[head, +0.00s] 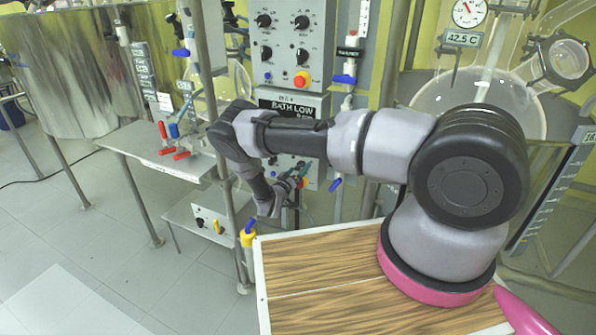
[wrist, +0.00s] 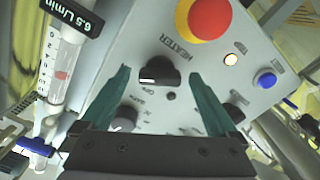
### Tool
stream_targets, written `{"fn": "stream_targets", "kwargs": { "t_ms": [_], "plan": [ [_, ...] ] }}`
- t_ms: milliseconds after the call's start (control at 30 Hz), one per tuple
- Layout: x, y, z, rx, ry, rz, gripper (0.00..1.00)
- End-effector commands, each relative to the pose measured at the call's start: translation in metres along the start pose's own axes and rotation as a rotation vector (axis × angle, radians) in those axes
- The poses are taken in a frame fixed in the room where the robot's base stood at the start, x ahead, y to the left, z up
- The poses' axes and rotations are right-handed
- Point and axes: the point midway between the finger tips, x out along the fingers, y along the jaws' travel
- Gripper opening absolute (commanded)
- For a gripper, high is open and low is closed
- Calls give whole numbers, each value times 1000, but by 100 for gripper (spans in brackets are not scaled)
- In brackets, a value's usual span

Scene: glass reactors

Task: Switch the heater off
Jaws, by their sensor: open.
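The heater knob (wrist: 159,71) is black with a white pointer mark and sits below the word HEATER on a pale control panel in the wrist view. Its pointer mark shows at the knob's lower left. My gripper (wrist: 160,75) is open, with one teal finger on each side of the knob and a gap to it on both sides. The fingers hold nothing. In the head view my gripper (head: 300,172) is low in front of the panel under the BATH LOW display (head: 292,109), and the arm and gripper hide much of that panel.
A red emergency button (wrist: 209,16) on a yellow base is just above the heater knob. Beside it are a lit lamp (wrist: 231,59) and a blue button (wrist: 266,79). A flowmeter tube (wrist: 62,75) stands left.

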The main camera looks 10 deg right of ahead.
Motion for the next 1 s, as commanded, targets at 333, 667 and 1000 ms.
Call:
{"fn": "stream_targets", "kwargs": {
  "t_ms": [333, 667, 1000],
  "plan": [
    [2, 0, 0, -1, 0, -1, 72],
    [1, 0, 0, -7, 0, -1, 9],
    [0, -1, 0, -141, 1, -2, 9]
  ]
}}
